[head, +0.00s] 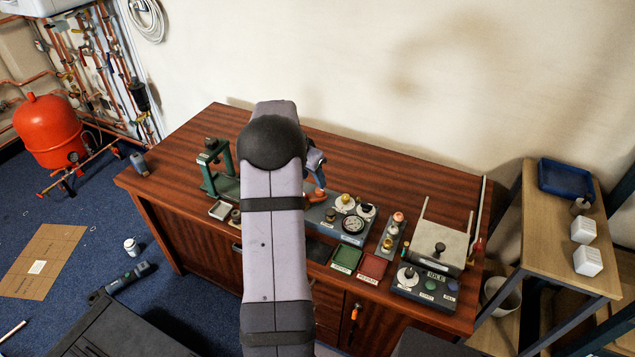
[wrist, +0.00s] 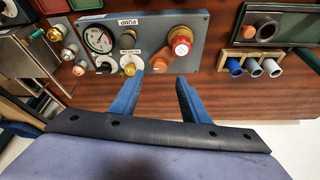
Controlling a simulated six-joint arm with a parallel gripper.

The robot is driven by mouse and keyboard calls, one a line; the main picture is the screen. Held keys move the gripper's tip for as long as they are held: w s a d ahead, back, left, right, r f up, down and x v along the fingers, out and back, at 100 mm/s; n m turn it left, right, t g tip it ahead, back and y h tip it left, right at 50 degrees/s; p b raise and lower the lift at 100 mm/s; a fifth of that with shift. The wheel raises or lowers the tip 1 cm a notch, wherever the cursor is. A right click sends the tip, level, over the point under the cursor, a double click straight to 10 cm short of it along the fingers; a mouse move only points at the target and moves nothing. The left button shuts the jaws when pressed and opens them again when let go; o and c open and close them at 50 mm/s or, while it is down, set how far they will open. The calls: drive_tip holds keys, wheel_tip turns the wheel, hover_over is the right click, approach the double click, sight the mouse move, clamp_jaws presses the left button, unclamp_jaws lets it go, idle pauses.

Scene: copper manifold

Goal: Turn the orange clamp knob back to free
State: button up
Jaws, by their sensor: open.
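My gripper (wrist: 160,77) is open in the wrist view, its two blue fingers apart with nothing between them but brown worktop. An orange-red knob (wrist: 180,46) with a white mark on its face stands on the grey pump panel (wrist: 152,25), just beyond the right fingertip and apart from it. I cannot tell for sure that it is the clamp knob. A smaller orange knob (wrist: 79,70) sits further left. In the head view, my arm hides part of the bench, and an orange part (head: 320,192) shows just right of it.
The panel carries a gauge (wrist: 98,39) and a brass knob (wrist: 130,67). A wooden rack (wrist: 253,66) with coloured tubes stands to the right. In the head view, a green stand (head: 213,168) is left of my arm; green (head: 346,259) and red (head: 373,267) trays lie at the front.

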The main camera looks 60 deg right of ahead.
sight(319, 190)
drive_tip(key=shift+p+x, duration=0.9)
drive_tip(key=shift+x, duration=2.75)
drive_tip(key=shift+c, duration=0.7)
drive_tip(key=c, duration=0.9)
